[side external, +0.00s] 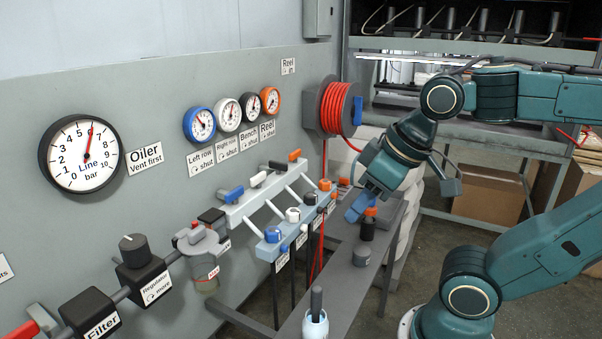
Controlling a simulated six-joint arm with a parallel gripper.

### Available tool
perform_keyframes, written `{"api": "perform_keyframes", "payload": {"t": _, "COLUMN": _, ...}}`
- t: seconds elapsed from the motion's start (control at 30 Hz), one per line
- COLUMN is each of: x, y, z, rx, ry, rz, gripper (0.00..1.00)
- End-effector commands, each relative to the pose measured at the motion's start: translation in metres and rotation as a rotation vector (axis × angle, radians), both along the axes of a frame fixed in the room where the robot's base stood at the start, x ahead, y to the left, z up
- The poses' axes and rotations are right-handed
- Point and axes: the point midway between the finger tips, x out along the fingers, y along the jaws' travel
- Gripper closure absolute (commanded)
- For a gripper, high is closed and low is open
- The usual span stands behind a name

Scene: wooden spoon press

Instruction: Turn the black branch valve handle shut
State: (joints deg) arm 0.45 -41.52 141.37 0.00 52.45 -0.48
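The black branch valve handle (278,166) sits on the light grey manifold on the wall panel, between a white handle (259,179) and an orange handle (294,155). It slants down to the right, roughly along its branch pipe. The blue handle (233,193), the white and the orange ones slant up to the right, across their pipes. My gripper (359,207) is to the right of and below the manifold, above the bench and apart from the black handle. The gap between the fingers cannot be made out.
Below the handles is a row of coloured knobs, including a black one (310,199). The narrow bench (345,292) bears the dark bottle (368,225), a grey round piece (362,255) and a white pot (315,324). A red hose reel (337,108) hangs behind my gripper.

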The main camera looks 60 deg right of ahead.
Motion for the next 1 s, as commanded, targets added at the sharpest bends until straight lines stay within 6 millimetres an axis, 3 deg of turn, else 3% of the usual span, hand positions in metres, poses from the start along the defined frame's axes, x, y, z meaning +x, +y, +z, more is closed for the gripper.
{"api": "perform_keyframes", "payload": {"t": 0.27, "x": 0.039, "y": -0.011, "z": 0.037, "rx": -0.018, "ry": 0.049, "rz": -0.007, "gripper": 0.66}}
{"api": "perform_keyframes", "payload": {"t": 0.6, "x": 0.109, "y": -0.038, "z": 0.086, "rx": -0.039, "ry": 0.138, "rz": -0.014, "gripper": 0.66}}
{"api": "perform_keyframes", "payload": {"t": 1.0, "x": 0.192, "y": -0.085, "z": 0.114, "rx": -0.048, "ry": 0.242, "rz": -0.016, "gripper": 0.66}}
